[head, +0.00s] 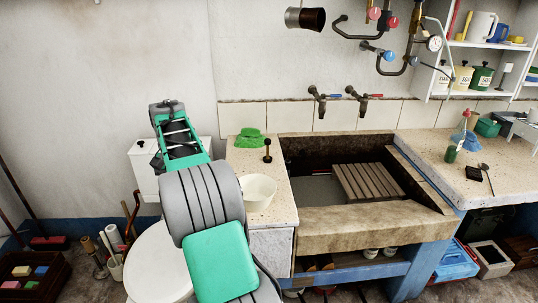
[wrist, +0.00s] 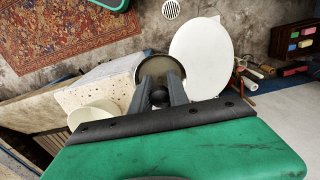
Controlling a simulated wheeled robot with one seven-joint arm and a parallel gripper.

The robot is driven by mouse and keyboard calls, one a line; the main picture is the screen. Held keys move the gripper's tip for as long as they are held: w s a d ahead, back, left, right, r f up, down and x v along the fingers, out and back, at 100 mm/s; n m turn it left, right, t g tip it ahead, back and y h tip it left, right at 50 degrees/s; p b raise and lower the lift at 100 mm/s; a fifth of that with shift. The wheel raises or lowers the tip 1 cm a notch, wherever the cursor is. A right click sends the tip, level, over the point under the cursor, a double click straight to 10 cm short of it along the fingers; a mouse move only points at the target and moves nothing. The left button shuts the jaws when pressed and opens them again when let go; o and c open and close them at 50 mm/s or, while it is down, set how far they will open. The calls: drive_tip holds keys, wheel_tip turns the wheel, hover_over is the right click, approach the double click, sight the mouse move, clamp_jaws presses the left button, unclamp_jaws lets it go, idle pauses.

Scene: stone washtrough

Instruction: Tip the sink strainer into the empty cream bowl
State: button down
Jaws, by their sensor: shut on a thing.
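The sink strainer (wrist: 166,65) shows in the wrist view as a round dish with a dark rim and a dull grey-brown inside. My gripper (wrist: 160,84) is shut on it, with a dark round knob between the fingers. Whether anything lies in the strainer is unclear. The cream bowl (head: 260,192) stands on the counter left of the trough, partly behind my arm, and its visible inside looks empty. In the wrist view the bowl (wrist: 90,116) is lower left of the strainer, apart from it. My gripper and the strainer are hidden in the head view.
A green cloth (head: 250,138) and a small dark knobbed object (head: 267,150) are on the counter (head: 283,207) behind the bowl. The stone trough (head: 375,227) with a slatted wooden rack (head: 368,181) is to the right. A round white lid (head: 158,265) is left of the counter.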

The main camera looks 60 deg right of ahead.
drive_tip(key=s+d+f+m+p, duration=0.1)
drive_tip(key=s+d+m+p, duration=0.3)
drive_tip(key=d, duration=1)
drive_tip(key=s+d+f+m+p, duration=0.1)
drive_tip(key=s+d+m+p, duration=0.3)
drive_tip(key=d, duration=1.1)
drive_tip(key=s+m, duration=0.3)
drive_tip(key=s, duration=0.3)
drive_tip(key=shift+w+f+b, duration=0.15)
drive_tip(key=shift+f+b, duration=0.1)
drive_tip(key=shift+b, duration=0.9)
drive_tip(key=shift+a+h+b, duration=0.25)
drive_tip(key=shift+h+b, duration=0.25)
drive_tip(key=shift+b, duration=0.25)
drive_tip(key=shift+a+r+b, duration=0.1)
drive_tip(key=shift+r+b, duration=0.05)
drive_tip(key=shift+b, duration=0.15)
drive_tip(key=shift+a+r+h+p, duration=0.15)
drive_tip(key=shift+r+h+p, duration=0.2)
drive_tip(key=shift+p, duration=0.3)
drive_tip(key=shift+a+g, duration=0.15)
drive_tip(key=shift+g, duration=0.15)
drive_tip(key=shift+f, duration=0.1)
